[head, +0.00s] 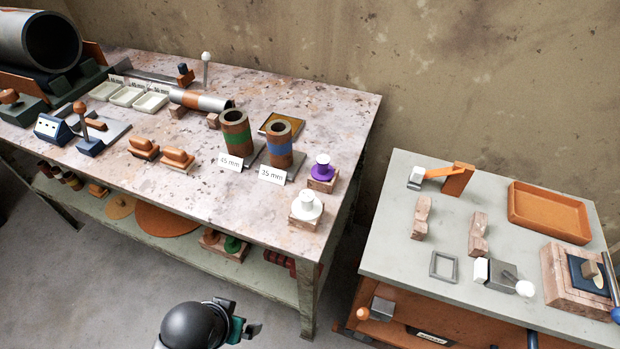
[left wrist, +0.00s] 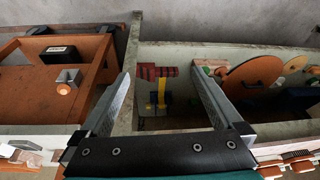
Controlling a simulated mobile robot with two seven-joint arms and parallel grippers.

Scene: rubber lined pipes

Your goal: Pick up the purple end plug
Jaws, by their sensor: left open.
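The purple end plug (head: 322,168) stands upright on a small wooden block near the right end of the speckled workbench (head: 345,110). It has a pale top. My left gripper (head: 245,330) is low in front of the bench in the head view, well apart from the plug. In the left wrist view the left gripper (left wrist: 161,73) has its two fingers spread with nothing held between them. I cannot make out the purple plug in that view. My right gripper is not in view.
A white plug (head: 307,204) on its block stands just in front of the purple one. Two labelled pipes (head: 237,135) (head: 279,145) stand to the left. A grey-topped side table (head: 400,245) is to the right, across a gap. The lower shelf holds a large orange disc (left wrist: 252,78).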

